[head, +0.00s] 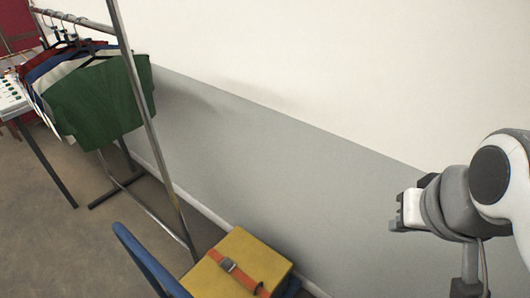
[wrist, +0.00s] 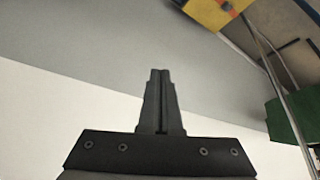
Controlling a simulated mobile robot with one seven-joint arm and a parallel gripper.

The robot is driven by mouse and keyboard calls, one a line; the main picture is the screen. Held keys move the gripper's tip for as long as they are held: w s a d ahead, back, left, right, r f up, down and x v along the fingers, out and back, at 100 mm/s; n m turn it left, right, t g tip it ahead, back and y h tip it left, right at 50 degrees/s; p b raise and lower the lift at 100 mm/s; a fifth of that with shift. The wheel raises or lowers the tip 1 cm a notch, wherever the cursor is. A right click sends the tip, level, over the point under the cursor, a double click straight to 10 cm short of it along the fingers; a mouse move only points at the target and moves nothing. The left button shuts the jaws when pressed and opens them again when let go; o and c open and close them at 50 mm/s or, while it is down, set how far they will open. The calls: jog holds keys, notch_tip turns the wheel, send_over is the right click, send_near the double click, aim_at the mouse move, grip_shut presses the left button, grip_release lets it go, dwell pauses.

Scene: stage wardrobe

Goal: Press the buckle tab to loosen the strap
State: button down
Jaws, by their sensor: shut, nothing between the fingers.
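A dark grey buckle (head: 228,265) sits on an orange-red strap (head: 245,276) across the top of a yellow box (head: 253,246), low in the head view. In the wrist view the yellow box (wrist: 207,14) is cut off by the top edge, with part of the buckle (wrist: 228,6) showing. The buckle's tab is too small to make out. My gripper (head: 393,213) is at the right of the head view, up and to the right of the box and well apart from it. In the wrist view my gripper (wrist: 160,72) is shut and empty.
A metal clothes rack (head: 150,120) with a green garment (head: 100,100) and others stands at the left. A blue chair back (head: 145,255) is just left of the box. A grey and white wall (head: 300,150) runs behind. The space between gripper and box looks clear.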

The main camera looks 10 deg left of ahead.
jog(key=shift+w+d, duration=0.1)
jog(key=shift+w, duration=0.15)
jog(key=w+a+f+n+b, duration=0.4)
jog(key=w+f+b, duration=0.3)
jog(key=w+f, duration=0.55)
jog(key=w+a+f+n+y+b, duration=0.1)
jog(key=w+a+f+n+b, duration=0.2)
jog(key=w+f, duration=0.4)
jog(key=w+a+f+n+y+b, duration=0.1)
jog(key=w+a+f+b, duration=0.25)
jog(key=a+f, duration=0.35)
jog(key=a+f+n+y+b, duration=0.1)
jog(key=a+f, duration=0.5)
jog(key=f, duration=0.6)
jog(key=s+a+f+n+g+y+b, duration=0.1)
jog(key=a+f+b, duration=0.4)
jog(key=f, duration=0.7)
jog(key=a+f+n+y+b, duration=0.2)
jog(key=a+f+y+b, duration=0.1)
jog(key=a+f, duration=0.6)
notch_tip(320, 180, down, 3)
jog(key=shift+s+f+n+g+y, duration=0.15)
jog(key=shift+s+n+g+y, duration=0.15)
jog(key=shift+s+y, duration=0.15)
